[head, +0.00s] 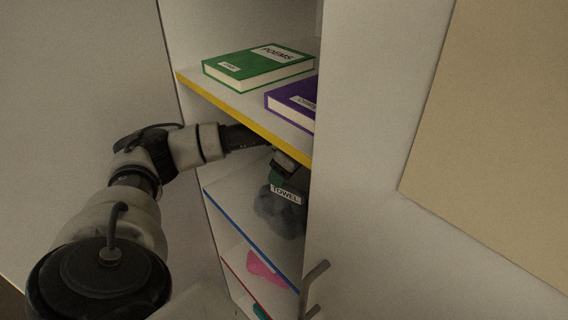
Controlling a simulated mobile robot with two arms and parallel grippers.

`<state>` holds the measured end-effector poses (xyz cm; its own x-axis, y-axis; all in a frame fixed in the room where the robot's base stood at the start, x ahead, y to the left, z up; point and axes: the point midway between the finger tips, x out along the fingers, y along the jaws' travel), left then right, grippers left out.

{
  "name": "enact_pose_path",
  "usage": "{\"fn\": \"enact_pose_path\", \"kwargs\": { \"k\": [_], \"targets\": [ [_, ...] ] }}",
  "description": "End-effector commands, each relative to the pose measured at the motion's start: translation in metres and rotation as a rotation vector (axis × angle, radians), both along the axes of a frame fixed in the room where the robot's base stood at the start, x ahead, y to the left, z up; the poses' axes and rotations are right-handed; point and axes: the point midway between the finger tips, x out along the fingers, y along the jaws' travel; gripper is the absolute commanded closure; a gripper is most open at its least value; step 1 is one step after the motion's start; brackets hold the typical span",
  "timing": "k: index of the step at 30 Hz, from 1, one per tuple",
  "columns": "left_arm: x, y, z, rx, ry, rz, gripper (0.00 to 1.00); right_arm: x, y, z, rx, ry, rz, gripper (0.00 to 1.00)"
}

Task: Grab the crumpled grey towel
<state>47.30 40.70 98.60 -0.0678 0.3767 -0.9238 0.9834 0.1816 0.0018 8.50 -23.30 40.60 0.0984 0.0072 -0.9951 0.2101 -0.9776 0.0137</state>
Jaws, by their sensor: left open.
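The crumpled grey towel (279,212) sits on the blue-edged shelf, below the yellow-edged shelf. A white label reading "TOWEL" shows at its top. My left arm comes in from the left and reaches into the gap between these shelves. My left gripper (284,172) is just above the towel, close to the label, and is open. Its fingertips are partly hidden in shadow and behind the yellow-edged shelf, so I cannot tell whether they touch the towel. My right gripper is not in view.
The yellow-edged shelf (243,107) above holds a green book (256,66) and a purple book (293,101). A pink thing (264,268) lies on the red-edged shelf below. A white panel with a handle (314,282) stands close on the right.

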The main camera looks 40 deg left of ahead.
Motion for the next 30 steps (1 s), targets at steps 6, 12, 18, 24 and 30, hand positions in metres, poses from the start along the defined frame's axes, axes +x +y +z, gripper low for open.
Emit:
{"fn": "enact_pose_path", "kwargs": {
  "k": [6,12,18,24,30],
  "targets": [
    [-0.003,0.012,-0.028,0.001,0.006,0.001,0.45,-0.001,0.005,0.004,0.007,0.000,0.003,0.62],
    [-0.004,0.018,-0.045,0.000,0.003,0.001,0.45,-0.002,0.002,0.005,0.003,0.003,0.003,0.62],
    [-0.004,0.018,-0.045,0.001,0.002,0.001,0.45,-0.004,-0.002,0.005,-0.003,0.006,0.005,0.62],
    [-0.004,0.018,-0.045,0.000,0.002,0.001,0.74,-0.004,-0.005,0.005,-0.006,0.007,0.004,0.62],
    [-0.004,0.018,-0.045,0.000,0.002,0.001,1.00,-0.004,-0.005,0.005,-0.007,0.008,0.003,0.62]
  ]
}}
